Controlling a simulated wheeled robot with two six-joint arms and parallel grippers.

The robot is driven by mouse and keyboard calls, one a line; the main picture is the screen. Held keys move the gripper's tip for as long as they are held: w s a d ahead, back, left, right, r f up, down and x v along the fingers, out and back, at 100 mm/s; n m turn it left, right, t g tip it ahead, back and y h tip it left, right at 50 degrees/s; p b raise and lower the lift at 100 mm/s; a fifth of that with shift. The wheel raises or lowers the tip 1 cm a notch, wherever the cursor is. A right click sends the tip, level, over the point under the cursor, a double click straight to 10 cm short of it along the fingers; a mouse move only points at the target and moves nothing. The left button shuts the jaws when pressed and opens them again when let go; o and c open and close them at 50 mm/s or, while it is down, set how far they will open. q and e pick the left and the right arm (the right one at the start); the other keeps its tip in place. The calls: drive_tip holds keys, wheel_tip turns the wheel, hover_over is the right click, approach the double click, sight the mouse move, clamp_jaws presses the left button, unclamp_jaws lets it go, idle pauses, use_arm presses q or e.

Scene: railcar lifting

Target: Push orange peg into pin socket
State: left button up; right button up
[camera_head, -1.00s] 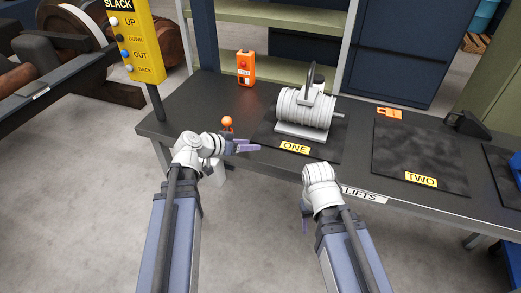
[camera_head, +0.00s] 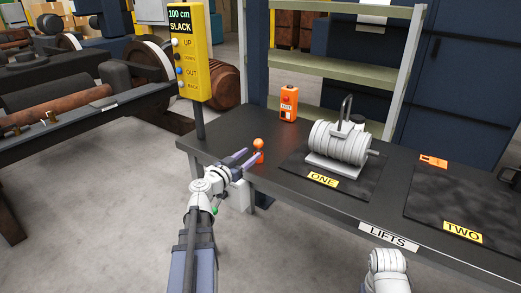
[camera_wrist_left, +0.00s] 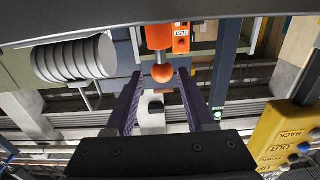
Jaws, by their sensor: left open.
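The orange peg with its round knob (camera_head: 258,144) stands at the left front corner of the dark table (camera_head: 225,140). In the left wrist view the orange knob (camera_wrist_left: 162,73) shows between and just beyond the fingertips. My left gripper (camera_head: 250,159) is open, its purple fingers pointing at the peg from the front left. I cannot tell whether the fingers touch it. The pin socket cannot be made out clearly. My right arm shows at the lower right, but its gripper is out of view.
An orange test box (camera_head: 289,103) stands behind the peg. A yellow SLACK panel (camera_head: 188,50) on a post rises at the table's left corner. Mat TWO (camera_head: 455,205) is mostly bare.

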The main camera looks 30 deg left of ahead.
sight(258, 149)
use_arm(q)
drive_tip(key=shift+w+d+f+b, duration=0.1)
drive_tip(key=shift+w+f+b, duration=0.05)
drive_tip(key=shift+w, duration=0.95)
drive_tip(key=shift+w+a+f+b, duration=0.1)
drive_tip(key=shift+w+f+b, duration=0.1)
drive_tip(key=shift+w, duration=0.95)
drive_tip(key=shift+w+d+f+b, duration=0.1)
drive_tip(key=shift+w+f, duration=0.05)
drive_tip(key=shift+w, duration=0.95)
drive_tip(key=shift+s, duration=0.1)
clamp_jaws()
